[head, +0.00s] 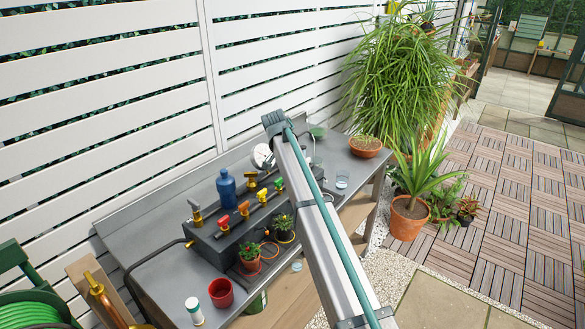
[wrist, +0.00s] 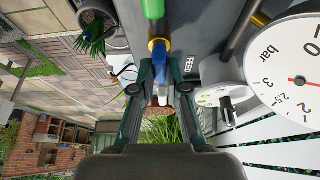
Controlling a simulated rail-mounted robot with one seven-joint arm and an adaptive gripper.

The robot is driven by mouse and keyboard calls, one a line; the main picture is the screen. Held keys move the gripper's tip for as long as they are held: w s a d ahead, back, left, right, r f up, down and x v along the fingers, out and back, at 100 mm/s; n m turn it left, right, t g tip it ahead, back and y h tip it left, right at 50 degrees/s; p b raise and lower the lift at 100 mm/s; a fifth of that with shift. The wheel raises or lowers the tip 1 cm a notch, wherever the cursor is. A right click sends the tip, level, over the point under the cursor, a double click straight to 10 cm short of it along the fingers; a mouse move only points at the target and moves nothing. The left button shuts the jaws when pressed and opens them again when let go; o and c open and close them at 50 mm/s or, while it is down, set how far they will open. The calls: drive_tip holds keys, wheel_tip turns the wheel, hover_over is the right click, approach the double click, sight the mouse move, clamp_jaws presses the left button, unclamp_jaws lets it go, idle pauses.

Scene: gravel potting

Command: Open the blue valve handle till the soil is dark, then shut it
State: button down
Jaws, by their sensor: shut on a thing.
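In the wrist view the blue valve handle (wrist: 159,62) sits on a brass and yellow collar, between the fingers of my gripper (wrist: 160,76). The fingers are closed on the handle from both sides. In the head view the blue handle and my gripper are hidden behind my arm. A dark pot with a plant (wrist: 97,18) shows at the top left of the wrist view. In the head view, a plant in a dark pot (head: 285,237) and one in a terracotta pot (head: 249,266) stand before the dark manifold (head: 232,237). I cannot tell how dark the soil is.
A green handle (wrist: 152,9) is close to the blue one. Yellow (head: 262,194), orange (head: 244,207) and red (head: 224,221) handles line the manifold. A pressure gauge (wrist: 297,78) is near my gripper's right. A blue bottle (head: 226,185) and red pot (head: 221,293) stand on the bench.

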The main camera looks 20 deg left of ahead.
drive_tip(key=c, duration=1.2)
unclamp_jaws()
drive_tip(key=v, duration=1.2)
